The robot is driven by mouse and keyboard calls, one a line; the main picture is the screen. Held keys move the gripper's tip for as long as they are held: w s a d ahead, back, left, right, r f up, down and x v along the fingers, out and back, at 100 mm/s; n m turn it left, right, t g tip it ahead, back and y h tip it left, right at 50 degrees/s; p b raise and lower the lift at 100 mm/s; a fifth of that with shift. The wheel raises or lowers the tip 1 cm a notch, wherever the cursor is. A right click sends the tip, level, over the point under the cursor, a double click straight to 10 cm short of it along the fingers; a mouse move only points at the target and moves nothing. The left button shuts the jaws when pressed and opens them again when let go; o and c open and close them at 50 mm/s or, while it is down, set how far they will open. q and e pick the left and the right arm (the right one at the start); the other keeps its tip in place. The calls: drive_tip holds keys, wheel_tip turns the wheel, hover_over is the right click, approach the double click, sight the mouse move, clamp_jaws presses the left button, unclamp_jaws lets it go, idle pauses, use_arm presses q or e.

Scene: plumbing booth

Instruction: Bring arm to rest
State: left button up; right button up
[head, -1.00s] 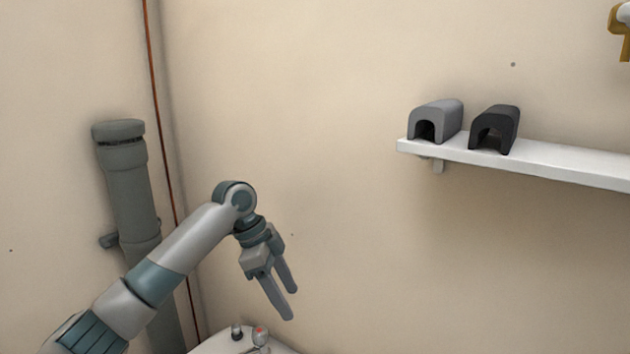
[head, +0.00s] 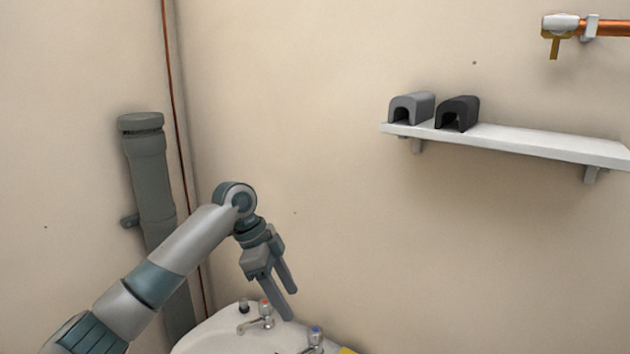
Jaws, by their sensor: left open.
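My left arm comes in from the lower left. Its gripper (head: 286,305) points down and a little right, open, with nothing between its fingers. Its fingertips show in front of the back of the white basin (head: 215,338), near the taps; I cannot tell the exact gap. My right gripper is outside the view.
A tap with a red mark (head: 264,312) and one with a blue mark (head: 315,338) stand on the basin. A white shelf (head: 540,147) holds a grey arched piece (head: 413,104) and a black one (head: 460,110). A grey pipe (head: 152,190) stands left. A copper pipe with valve (head: 562,25) is upper right.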

use_arm(q)
drive_tip(key=s+f+n+t, duration=0.1)
drive_tip(key=s+f+n, duration=0.3)
drive_tip(key=s+f, duration=0.7)
drive_tip(key=s+f+n+t, duration=0.1)
drive_tip(key=s+f+n, duration=0.2)
drive_tip(key=s+f, duration=0.85)
drive_tip(key=s+a+f+n+t+y, duration=0.15)
drive_tip(key=s+a+f+n, duration=0.3)
drive_tip(key=s+a, duration=0.5)
drive_tip(key=s+a+f+n+y, duration=0.4)
drive_tip(key=s+a, duration=0.3)
drive_tip(key=s, duration=0.5)
wheel_tip(320, 180, down, 32)
drive_tip(key=f+h+b, duration=0.1)
drive_tip(key=b, duration=0.4)
drive_tip(key=s+a+f+g+b, duration=0.1)
drive_tip(key=s+f+b, duration=0.1)
drive_tip(key=s+f, duration=0.7)
drive_tip(key=s+a+f+g+b, duration=0.1)
drive_tip(key=s+f+b, duration=0.2)
drive_tip(key=s+f, duration=0.6)
wheel_tip(320, 180, down, 5)
drive_tip(key=shift+s+a+r+n, duration=0.15)
drive_tip(key=shift+s+a+n, duration=0.1)
drive_tip(key=shift+a+n, duration=0.15)
